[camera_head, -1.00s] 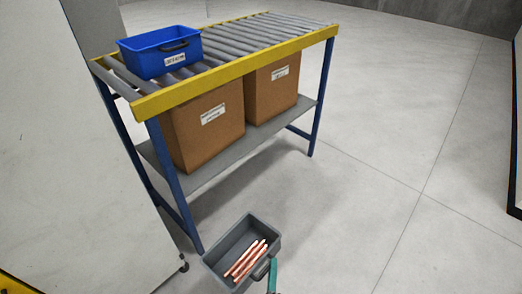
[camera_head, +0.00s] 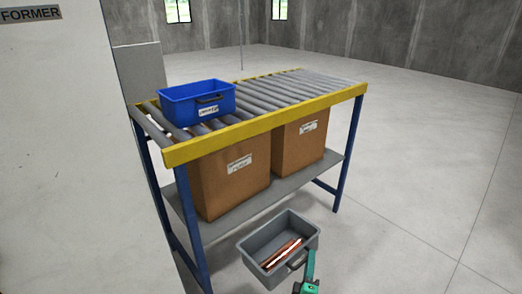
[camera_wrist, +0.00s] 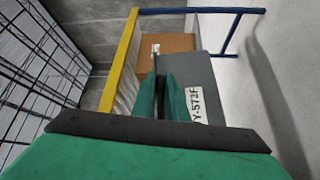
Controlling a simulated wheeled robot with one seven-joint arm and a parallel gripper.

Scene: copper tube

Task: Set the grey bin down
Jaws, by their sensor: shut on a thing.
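The grey bin (camera_head: 312,232) is in the lower middle of the head view, with several copper tubes (camera_head: 282,254) lying in it. It is held in front of the roller conveyor (camera_head: 270,112) and lower than its rollers. My green gripper (camera_head: 306,286) is at the bin's near side, by its handle. In the wrist view my gripper (camera_wrist: 168,92) has its fingers close together against the bin's labelled grey wall (camera_wrist: 200,75). The fingertips' contact on the handle is partly hidden.
A blue bin (camera_head: 190,98) stands on the left end of the rollers. Two cardboard boxes (camera_head: 235,180) sit on the conveyor's lower shelf (camera_head: 215,228). A tall pale cabinet (camera_head: 70,150) stands at the left. The rollers right of the blue bin are bare, and the floor to the right is clear.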

